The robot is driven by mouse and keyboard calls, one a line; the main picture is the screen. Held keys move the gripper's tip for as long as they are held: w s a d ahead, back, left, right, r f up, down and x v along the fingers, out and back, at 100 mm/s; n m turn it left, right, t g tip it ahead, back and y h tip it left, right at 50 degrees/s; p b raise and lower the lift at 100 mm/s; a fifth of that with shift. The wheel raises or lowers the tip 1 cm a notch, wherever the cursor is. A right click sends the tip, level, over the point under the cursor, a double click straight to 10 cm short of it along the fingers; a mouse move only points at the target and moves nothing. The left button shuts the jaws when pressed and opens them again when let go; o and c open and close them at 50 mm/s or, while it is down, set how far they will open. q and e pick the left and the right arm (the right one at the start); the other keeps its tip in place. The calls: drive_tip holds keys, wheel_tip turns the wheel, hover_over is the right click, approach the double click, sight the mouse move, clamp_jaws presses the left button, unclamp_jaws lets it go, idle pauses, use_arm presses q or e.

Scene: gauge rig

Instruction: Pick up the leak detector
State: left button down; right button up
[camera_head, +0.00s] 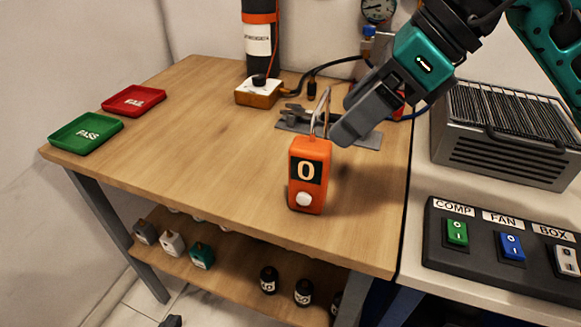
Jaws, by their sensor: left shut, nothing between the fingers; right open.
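The leak detector (306,186) is an orange handheld box with a dark display reading 0 and a white knob. It stands upright near the front right of the wooden table, and a thin curved probe rises from its top. My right gripper (346,118) reaches in from the upper right. It is open and empty, with its fingertips above the box and just right of the probe. They look apart from the detector, though the depth gap is hard to judge. My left gripper is not in view.
A clamp on a grey plate (292,125) lies behind the detector. Behind it are a wooden-sided box with a black knob (258,93) and a dark cylinder (260,50). Green PASS (68,145) and red (137,110) trays lie left. A switch panel (480,270) stands right. The table's middle is clear.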

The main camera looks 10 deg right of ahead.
sight(308, 158)
drive_tip(key=shift+t+h, duration=0.3)
drive_tip(key=shift+h, duration=0.2)
drive_tip(key=w+f, duration=0.1)
drive_tip(key=a+f, duration=0.1)
drive_tip(key=f, duration=0.1)
drive_tip(key=w+f+b, duration=0.1)
drive_tip(key=f, duration=0.1)
drive_tip(key=shift+w+a+f, duration=0.1)
drive_tip(key=shift+w+a, duration=0.15)
drive_tip(key=shift+w, duration=0.1)
drive_tip(key=shift+b+x, duration=0.45)
drive_tip(key=shift+x, duration=2.7)
use_arm(q)
wheel_tip(308, 158, down, 2)
drive_tip(key=shift+f, duration=0.1)
use_arm(e)
drive_tip(key=shift+s+a, duration=0.1)
drive_tip(key=c, duration=1.3)
use_arm(q)
drive_tip(key=shift+w, duration=0.1)
use_arm(e)
drive_tip(key=shift+c, duration=0.4)
